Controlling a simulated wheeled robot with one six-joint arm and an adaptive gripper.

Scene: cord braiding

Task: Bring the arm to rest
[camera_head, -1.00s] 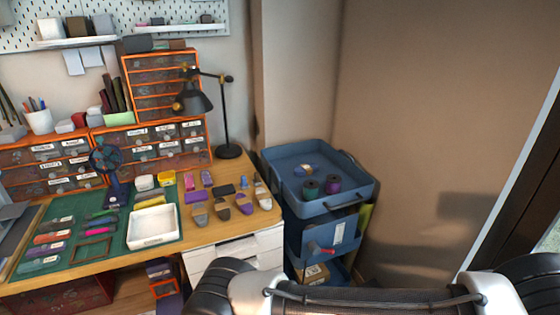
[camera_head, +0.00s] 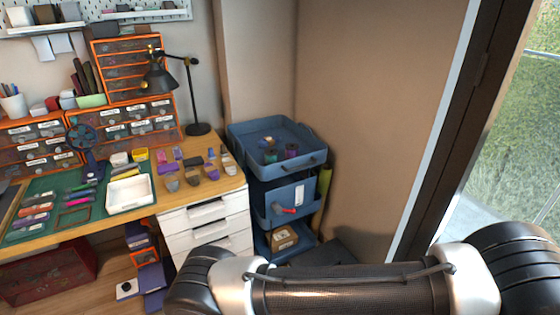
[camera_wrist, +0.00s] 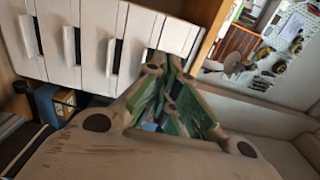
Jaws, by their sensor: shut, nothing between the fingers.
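My gripper (camera_wrist: 172,98) shows in the wrist view with its fingers together and nothing between them. It hangs in front of a white drawer unit (camera_wrist: 115,40); whether it touches anything I cannot tell. In the head view my arm crosses the bottom right, and the gripper is out of sight there. The white drawer unit also shows in the head view (camera_head: 208,227), under the right end of the workbench (camera_head: 225,188).
A blue trolley (camera_head: 270,175) with spools in its top tray stands right of the bench. A black lamp (camera_head: 197,100) and a white tray (camera_head: 130,190) are on the bench. A glazed door frame (camera_head: 445,130) is at the right. Boxes lie on the floor under the bench.

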